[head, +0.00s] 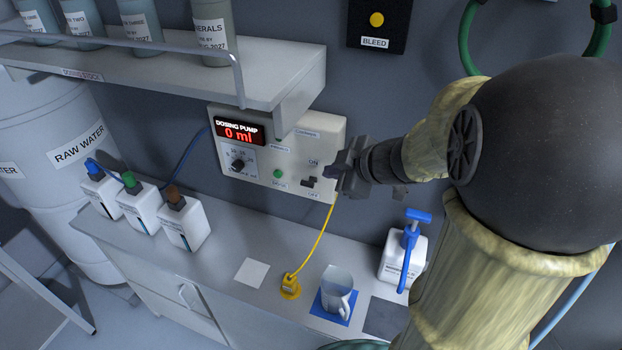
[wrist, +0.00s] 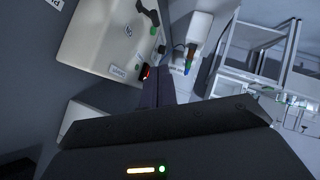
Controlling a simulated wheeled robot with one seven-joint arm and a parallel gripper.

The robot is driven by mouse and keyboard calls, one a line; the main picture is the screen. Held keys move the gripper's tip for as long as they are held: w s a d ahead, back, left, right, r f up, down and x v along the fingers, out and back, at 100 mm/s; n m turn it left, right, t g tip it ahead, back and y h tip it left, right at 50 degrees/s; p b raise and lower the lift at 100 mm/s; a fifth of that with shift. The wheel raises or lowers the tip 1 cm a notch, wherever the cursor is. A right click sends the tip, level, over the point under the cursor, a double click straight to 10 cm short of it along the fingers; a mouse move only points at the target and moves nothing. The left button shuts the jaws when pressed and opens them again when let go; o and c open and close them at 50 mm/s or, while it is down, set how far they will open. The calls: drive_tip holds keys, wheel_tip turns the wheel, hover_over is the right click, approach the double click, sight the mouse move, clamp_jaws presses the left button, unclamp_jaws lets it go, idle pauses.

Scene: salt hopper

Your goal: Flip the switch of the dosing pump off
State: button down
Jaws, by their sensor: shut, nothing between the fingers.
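The dosing pump (head: 240,182) is a pale box on the wall, with a red display reading 0 ml, a dial and a green button. Its dark switch (head: 309,182) sits at the lower right of the face, between the ON and OFF labels. I cannot clearly tell which way the lever points. My gripper (head: 340,170) is shut and empty, just right of the switch, by the box's right edge; contact cannot be told. In the wrist view the pump (wrist: 100,45) is at upper left, beyond the closed fingers (wrist: 158,92).
A shelf (head: 270,85) with canisters overhangs the pump's upper left. Below is a counter (head: 225,255) with several white bottles, a yellow plug (head: 290,287) with its cable, a jug (head: 336,288) and a blue-pump bottle (head: 403,262). A BLEED button box (head: 378,22) hangs above.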

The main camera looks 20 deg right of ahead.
drive_tip(key=b, duration=0.2)
approach(303, 181)
drive_tip(key=w+a, duration=0.2)
drive_tip(key=a, duration=0.1)
drive_tip(key=f, duration=0.1)
drive_tip(key=w+f, duration=0.2)
drive_tip(key=shift+d+f, duration=0.35)
drive_tip(key=shift+d, duration=0.1)
